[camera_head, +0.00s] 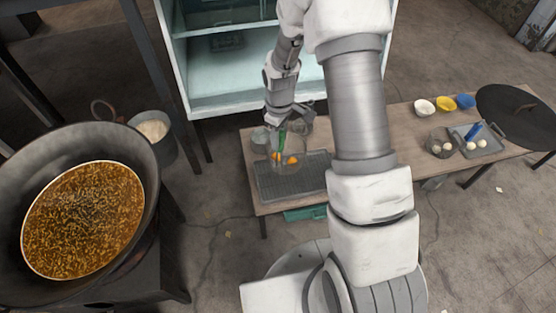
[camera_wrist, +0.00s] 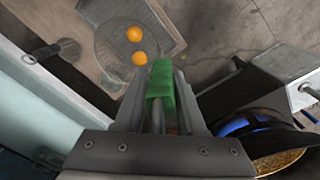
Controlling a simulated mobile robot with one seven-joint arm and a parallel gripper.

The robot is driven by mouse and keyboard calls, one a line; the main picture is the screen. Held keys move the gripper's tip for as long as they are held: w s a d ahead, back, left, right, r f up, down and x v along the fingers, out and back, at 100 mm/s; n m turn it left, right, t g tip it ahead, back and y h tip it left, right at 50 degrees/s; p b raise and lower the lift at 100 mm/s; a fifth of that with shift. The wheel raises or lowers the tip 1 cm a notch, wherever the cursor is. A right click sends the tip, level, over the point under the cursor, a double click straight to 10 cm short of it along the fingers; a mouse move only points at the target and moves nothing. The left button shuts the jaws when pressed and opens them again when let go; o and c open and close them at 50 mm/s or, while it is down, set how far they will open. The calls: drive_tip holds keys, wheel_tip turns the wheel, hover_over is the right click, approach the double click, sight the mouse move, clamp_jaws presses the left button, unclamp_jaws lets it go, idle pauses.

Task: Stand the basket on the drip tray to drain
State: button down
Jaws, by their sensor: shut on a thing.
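My gripper (camera_head: 285,122) is shut on the green handle (camera_head: 282,139) of the basket, and the handle also shows between my fingers in the wrist view (camera_wrist: 160,88). The mesh basket (camera_head: 285,165) hangs below it and holds orange balls; it also shows in the wrist view (camera_wrist: 113,50). The grey drip tray (camera_head: 266,186) lies on the wooden table, with the basket over its back left part. In the wrist view the tray (camera_wrist: 172,30) shows beyond the basket. I cannot tell whether the basket touches the tray.
An open pale cabinet (camera_head: 240,85) stands behind the table (camera_head: 400,125).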

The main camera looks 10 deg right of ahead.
sight(278, 164)
drive_tip(key=f+n+b, duration=0.1)
drive_tip(key=f, duration=0.1)
drive_tip(key=f+n+b, duration=0.1)
drive_tip(key=f, duration=0.2)
drive_tip(key=w+f+n+b, duration=0.1)
drive_tip(key=f, duration=0.1)
drive_tip(key=shift+a+f+b, duration=0.1)
drive_tip(key=shift+f+b, duration=0.1)
drive_tip(key=shift+b, duration=0.15)
drive_tip(key=shift+f+b, duration=2.05)
drive_tip(key=shift+f, duration=0.95)
drive_tip(key=shift+f+b, duration=0.3)
drive_tip(key=shift+f, duration=0.05)
drive_tip(key=shift+c, duration=2.1)
unclamp_jaws()
drive_tip(key=r+p, duration=0.2)
drive_tip(key=r, duration=0.3)
drive_tip(key=r+p, duration=0.1)
drive_tip(key=r, duration=0.5)
drive_tip(key=r+p, duration=0.2)
drive_tip(key=r, duration=0.4)
drive_tip(key=shift+s+a+r+p, duration=0.15)
drive_tip(key=shift+s+r+p, duration=0.05)
drive_tip(key=shift+s+p, duration=0.15)
